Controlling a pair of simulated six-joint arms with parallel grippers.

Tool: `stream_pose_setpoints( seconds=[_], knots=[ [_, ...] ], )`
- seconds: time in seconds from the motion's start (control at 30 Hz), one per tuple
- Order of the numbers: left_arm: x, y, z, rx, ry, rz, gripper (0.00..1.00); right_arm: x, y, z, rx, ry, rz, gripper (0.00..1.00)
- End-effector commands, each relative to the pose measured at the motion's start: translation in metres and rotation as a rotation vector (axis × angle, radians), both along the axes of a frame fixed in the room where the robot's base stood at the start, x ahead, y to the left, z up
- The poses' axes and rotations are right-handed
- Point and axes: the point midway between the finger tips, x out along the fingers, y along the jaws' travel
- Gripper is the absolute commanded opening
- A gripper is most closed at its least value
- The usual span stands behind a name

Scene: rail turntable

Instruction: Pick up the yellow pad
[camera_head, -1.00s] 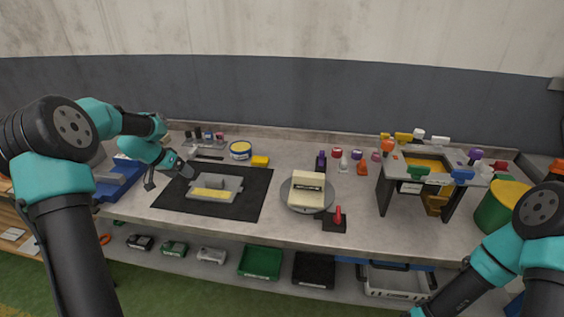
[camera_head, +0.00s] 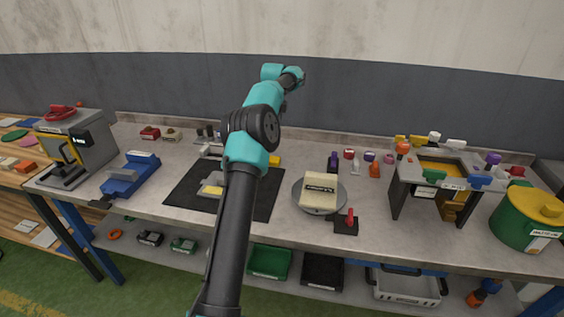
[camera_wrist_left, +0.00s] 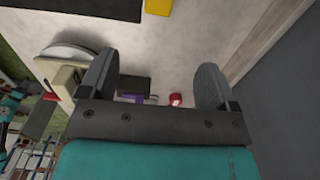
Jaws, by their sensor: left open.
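The yellow pad (camera_head: 274,160) lies on the bench just behind the black mat's far edge, partly hidden by my left arm in the head view. In the left wrist view the yellow pad (camera_wrist_left: 158,6) is cut off by the top edge. My left gripper shows in the left wrist view (camera_wrist_left: 155,82) with its two fingers wide apart and nothing between them. It is above the bench near the back wall, apart from the pad. In the head view my left arm reaches up across the middle, and its fingers are not clear. My right gripper is out of view.
The black mat (camera_head: 258,205) holds a grey tray (camera_head: 208,189), mostly behind my arm. A turntable (camera_head: 341,199) carries a cream block (camera_head: 319,190). Several small coloured items and a purple-topped one (camera_head: 333,160) stand to the right. The wall (camera_head: 400,110) rises behind the bench.

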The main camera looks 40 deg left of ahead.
Motion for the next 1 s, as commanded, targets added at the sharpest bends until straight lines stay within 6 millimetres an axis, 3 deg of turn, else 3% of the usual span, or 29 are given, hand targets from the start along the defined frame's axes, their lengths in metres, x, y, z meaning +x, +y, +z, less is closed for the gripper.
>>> stream_pose_setpoints(
  seconds=[0.27,0.8,1.0],
  knots=[
    [0.000,-0.001,-0.009,-0.002,0.001,0.001,0.83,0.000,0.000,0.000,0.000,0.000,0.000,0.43],
    [0.000,-0.001,-0.097,-0.003,0.001,0.001,0.83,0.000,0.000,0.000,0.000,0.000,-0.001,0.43],
    [0.000,-0.001,-0.120,-0.003,-0.001,0.002,0.83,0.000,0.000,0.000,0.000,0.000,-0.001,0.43]
  ],
)
